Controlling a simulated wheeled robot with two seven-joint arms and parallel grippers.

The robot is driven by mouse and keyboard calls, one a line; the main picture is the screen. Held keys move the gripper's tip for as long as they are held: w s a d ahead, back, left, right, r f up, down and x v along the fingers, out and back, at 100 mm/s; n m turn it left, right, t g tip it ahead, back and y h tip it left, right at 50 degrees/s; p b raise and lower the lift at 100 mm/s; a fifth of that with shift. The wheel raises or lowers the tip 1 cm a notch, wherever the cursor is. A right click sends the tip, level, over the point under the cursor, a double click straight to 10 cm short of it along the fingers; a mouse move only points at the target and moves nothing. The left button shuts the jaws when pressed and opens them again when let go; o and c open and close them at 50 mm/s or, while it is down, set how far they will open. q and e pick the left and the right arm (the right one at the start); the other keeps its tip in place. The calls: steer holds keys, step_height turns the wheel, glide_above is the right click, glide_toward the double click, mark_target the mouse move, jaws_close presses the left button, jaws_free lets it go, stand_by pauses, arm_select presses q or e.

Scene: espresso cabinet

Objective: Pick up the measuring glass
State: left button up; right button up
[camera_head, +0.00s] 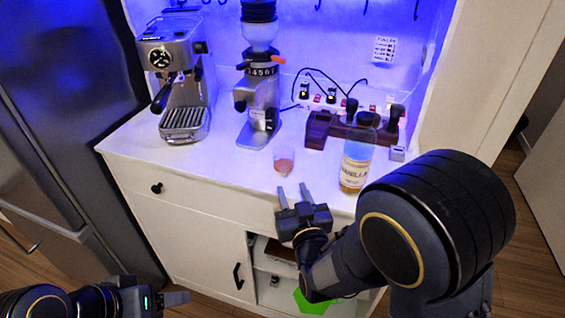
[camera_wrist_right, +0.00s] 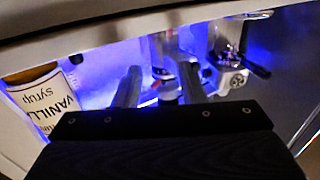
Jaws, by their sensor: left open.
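The measuring glass (camera_head: 284,161) is a small clear cup with a reddish lower part. It stands upright on the white counter near its front edge, in front of the grinder. My right gripper (camera_head: 293,192) is open and empty, just in front of the glass, with its fingers pointing toward it. In the right wrist view, the two fingers (camera_wrist_right: 158,88) are apart, and a small shape between them may be the glass, but it is unclear. My left gripper (camera_head: 178,298) is low at the bottom left, away from the counter, and open.
A vanilla syrup bottle (camera_head: 356,167) stands right of the glass; it also shows in the right wrist view (camera_wrist_right: 50,100). Behind are the espresso machine (camera_head: 182,75), grinder (camera_head: 259,95) and a brown stand (camera_head: 350,132). Clear counter lies left of the glass. The cabinet below is partly open.

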mark_target(285, 174)
steer(key=p+x, duration=0.1)
steer(key=x, duration=0.4)
steer(key=shift+w+a, duration=0.1)
steer(key=shift+a, duration=0.15)
jaws_close()
